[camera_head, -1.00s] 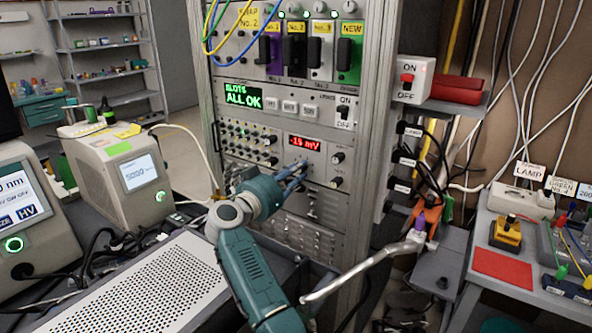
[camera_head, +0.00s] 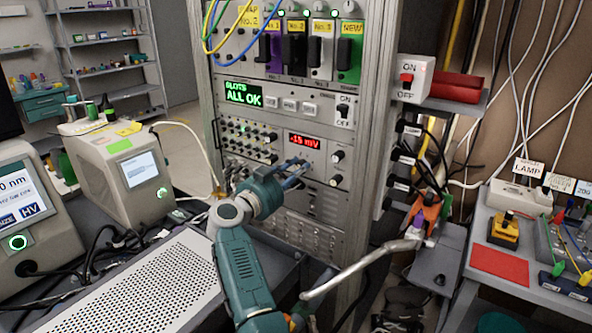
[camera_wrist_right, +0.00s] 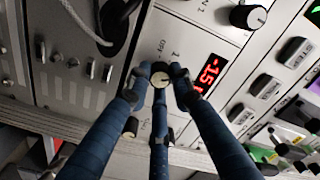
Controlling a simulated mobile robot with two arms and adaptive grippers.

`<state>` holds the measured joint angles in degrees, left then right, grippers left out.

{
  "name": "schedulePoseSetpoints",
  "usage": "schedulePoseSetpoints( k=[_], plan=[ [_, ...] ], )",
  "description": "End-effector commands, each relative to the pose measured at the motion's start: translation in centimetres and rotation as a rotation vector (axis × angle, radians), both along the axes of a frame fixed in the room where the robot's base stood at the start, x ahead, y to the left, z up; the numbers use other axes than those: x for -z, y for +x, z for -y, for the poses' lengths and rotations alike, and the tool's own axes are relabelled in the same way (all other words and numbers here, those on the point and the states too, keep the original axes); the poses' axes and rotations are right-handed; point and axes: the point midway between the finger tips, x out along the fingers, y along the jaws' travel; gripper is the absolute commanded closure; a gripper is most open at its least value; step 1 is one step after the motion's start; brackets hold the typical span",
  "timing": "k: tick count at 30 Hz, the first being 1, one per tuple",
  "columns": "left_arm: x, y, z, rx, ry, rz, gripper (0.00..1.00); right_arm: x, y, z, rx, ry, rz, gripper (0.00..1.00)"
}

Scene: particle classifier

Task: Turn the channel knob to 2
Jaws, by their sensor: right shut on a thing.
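My right gripper (camera_head: 293,170) reaches the front of the instrument rack, just below the module with the red mV display (camera_head: 304,141). In the right wrist view, its three blue fingers (camera_wrist_right: 161,78) close around a small knob with a pale cap (camera_wrist_right: 160,80). The fingertips touch or nearly touch its sides. Small panel print, including OFF, stands beside this knob; its pointer setting is too small to read. The red display also shows in the wrist view (camera_wrist_right: 208,73). In the head view the fingers hide the knob. My left gripper is not in view.
Another black knob (camera_wrist_right: 248,15) sits near the held one, on the same panel. A green ALL OK display (camera_head: 244,95) and coloured slot modules (camera_head: 346,55) are above.

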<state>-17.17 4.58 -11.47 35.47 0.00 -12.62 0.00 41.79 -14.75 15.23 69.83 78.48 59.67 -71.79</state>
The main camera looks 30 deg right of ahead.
Motion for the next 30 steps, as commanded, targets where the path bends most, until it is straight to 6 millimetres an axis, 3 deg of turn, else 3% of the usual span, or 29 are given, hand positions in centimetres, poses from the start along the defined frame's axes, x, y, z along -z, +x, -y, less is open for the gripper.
schedulePoseSetpoints(
  k=[16, 17, 19, 30],
  plan=[
    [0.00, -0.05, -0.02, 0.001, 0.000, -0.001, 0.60, -0.48, 0.09, 0.04, -0.002, 0.004, 0.030, 1.00],
    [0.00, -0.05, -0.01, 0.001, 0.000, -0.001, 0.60, -0.48, 0.09, 0.05, -0.002, 0.004, 0.030, 0.73],
    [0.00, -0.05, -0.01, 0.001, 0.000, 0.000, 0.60, -0.44, 0.08, 0.04, -0.002, 0.004, 0.029, 0.60],
    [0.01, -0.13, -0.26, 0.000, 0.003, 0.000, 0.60, -0.15, 0.02, 0.01, 0.000, 0.008, 0.025, 0.60]
  ],
)
